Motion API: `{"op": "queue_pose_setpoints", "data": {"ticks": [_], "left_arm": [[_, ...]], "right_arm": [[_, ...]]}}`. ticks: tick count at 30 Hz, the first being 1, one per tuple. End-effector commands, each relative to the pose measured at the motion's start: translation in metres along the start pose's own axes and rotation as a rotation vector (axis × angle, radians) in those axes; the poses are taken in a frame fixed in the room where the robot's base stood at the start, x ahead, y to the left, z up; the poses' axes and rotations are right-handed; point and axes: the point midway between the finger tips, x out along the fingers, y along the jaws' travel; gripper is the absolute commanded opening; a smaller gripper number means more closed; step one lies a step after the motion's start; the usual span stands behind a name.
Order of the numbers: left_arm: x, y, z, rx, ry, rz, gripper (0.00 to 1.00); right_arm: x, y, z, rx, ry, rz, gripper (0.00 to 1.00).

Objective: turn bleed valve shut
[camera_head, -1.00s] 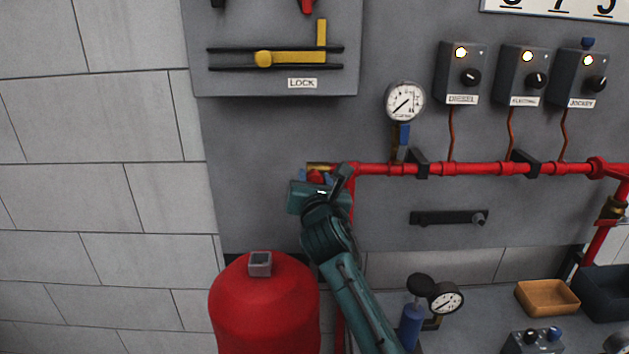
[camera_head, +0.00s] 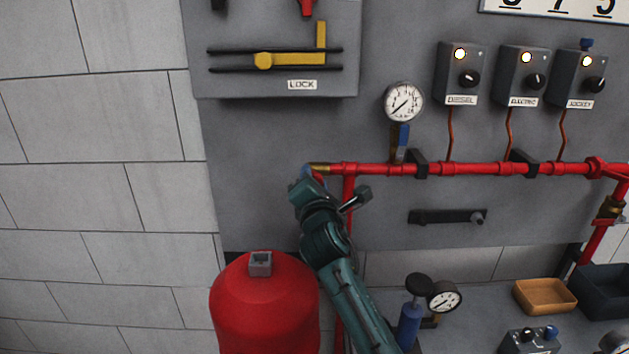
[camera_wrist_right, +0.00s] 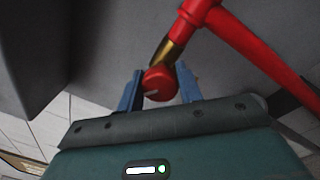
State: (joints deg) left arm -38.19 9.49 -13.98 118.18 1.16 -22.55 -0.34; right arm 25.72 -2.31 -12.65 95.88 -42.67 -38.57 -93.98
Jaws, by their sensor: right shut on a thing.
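In the head view my right gripper (camera_head: 307,174) is at the left end of the red pipe, by the brass stub (camera_head: 320,168). There the gripper and wrist hide most of the knob. My left gripper is not in view.
The red pipe (camera_head: 470,169) runs right along the grey panel (camera_head: 270,150). A pressure gauge (camera_head: 404,102) with a blue-handled valve is above the pipe. A blue pump with a gauge (camera_head: 444,297) is at lower right.

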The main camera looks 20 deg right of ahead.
Motion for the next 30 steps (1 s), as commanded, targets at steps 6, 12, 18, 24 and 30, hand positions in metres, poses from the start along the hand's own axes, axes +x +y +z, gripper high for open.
{"op": "queue_pose_setpoints", "data": {"ticks": [6,12,18,24,30], "left_arm": [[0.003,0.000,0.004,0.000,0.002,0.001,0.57],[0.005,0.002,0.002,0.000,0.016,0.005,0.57],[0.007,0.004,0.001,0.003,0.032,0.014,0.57],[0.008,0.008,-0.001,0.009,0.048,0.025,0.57],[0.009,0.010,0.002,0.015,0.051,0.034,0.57]], "right_arm": [[0.000,-0.001,-0.002,0.207,-0.014,0.003,0.13],[0.000,-0.002,-0.002,0.397,-0.028,0.007,0.13],[0.000,-0.002,-0.003,0.579,-0.041,0.009,0.13],[0.000,-0.003,-0.002,0.729,-0.053,0.011,0.13],[0.000,-0.002,-0.002,0.833,-0.061,0.014,0.13]]}}
